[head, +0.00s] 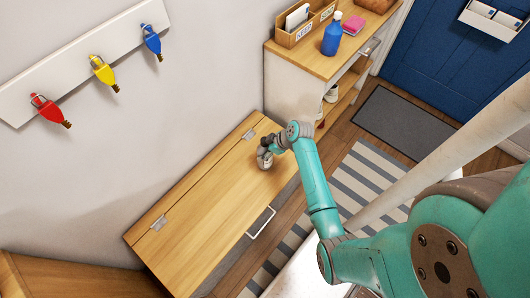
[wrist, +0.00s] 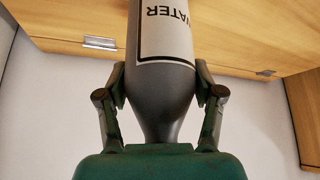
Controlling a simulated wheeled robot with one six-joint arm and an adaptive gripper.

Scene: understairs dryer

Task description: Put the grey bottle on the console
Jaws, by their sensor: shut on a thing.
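My gripper (wrist: 160,88) is shut on the grey bottle (wrist: 162,105), one finger on each side of it. The bottle has a pale label with dark letters that read "WATER", and its far end is cut off by the picture's top edge. In the head view the bottle (head: 265,160) shows small under my wrist, over the wooden chest lid; I cannot tell whether it touches the lid. The console (head: 316,62) is the wooden-topped unit at the top centre, beyond the chest, apart from my gripper.
The hinged chest (head: 205,195) has a bare lid. Keys hang on the wall rack. A striped rug (head: 358,185) lies on the floor.

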